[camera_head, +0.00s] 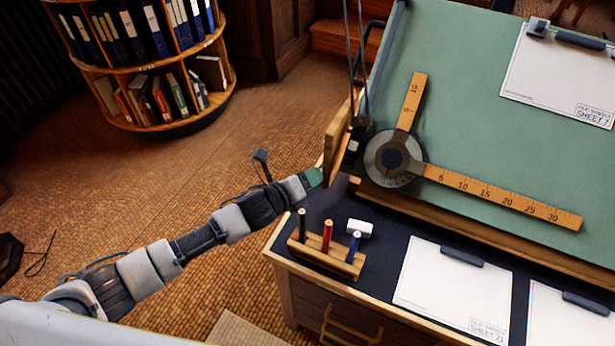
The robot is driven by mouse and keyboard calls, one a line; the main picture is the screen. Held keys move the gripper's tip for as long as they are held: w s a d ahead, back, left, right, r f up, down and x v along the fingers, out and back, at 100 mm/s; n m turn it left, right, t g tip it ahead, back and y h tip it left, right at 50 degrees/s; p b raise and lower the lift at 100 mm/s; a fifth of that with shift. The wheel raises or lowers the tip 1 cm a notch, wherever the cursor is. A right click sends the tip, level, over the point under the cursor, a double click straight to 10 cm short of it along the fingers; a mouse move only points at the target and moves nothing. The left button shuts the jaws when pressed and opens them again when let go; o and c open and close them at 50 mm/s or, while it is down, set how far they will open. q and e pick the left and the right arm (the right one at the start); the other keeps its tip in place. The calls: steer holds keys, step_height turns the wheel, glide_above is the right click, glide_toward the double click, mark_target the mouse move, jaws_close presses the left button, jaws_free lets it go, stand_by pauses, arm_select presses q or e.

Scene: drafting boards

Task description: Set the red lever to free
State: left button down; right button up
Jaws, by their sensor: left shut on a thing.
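My left gripper (326,179) is at the left edge of the tilted green drafting board (465,110), beside the board's wooden side piece (336,135). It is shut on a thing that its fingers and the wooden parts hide. By its place this seems to be the red lever, but no red shows there, so I cannot tell the lever's setting. My right gripper is not in view.
A drafting arm with a round head (394,158) and wooden rulers (500,196) lies on the board. Clipboards (453,290) lie on the desk. A bookshelf (150,60) stands at upper left; floor between is clear.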

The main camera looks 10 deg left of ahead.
arm_select(q)
steer(key=r, duration=0.1)
steer(key=w+r+p, duration=0.1)
steer(key=shift+w+d+r, duration=0.1)
steer(key=shift+d+r, duration=0.1)
steer(key=shift+r, duration=0.1)
steer(key=shift+w, duration=0.1)
steer(key=c, duration=1)
jaws_free()
steer(key=shift+d, duration=0.1)
steer(key=shift+o, duration=1.1)
steer(key=shift+w+d+f, duration=0.1)
steer(key=shift+d+f, duration=0.05)
steer(key=shift+f, duration=0.25)
steer(key=shift+s+a, duration=0.5)
steer(key=v, duration=0.9)
steer(key=shift+s+r, duration=0.2)
steer(key=shift+s, duration=0.05)
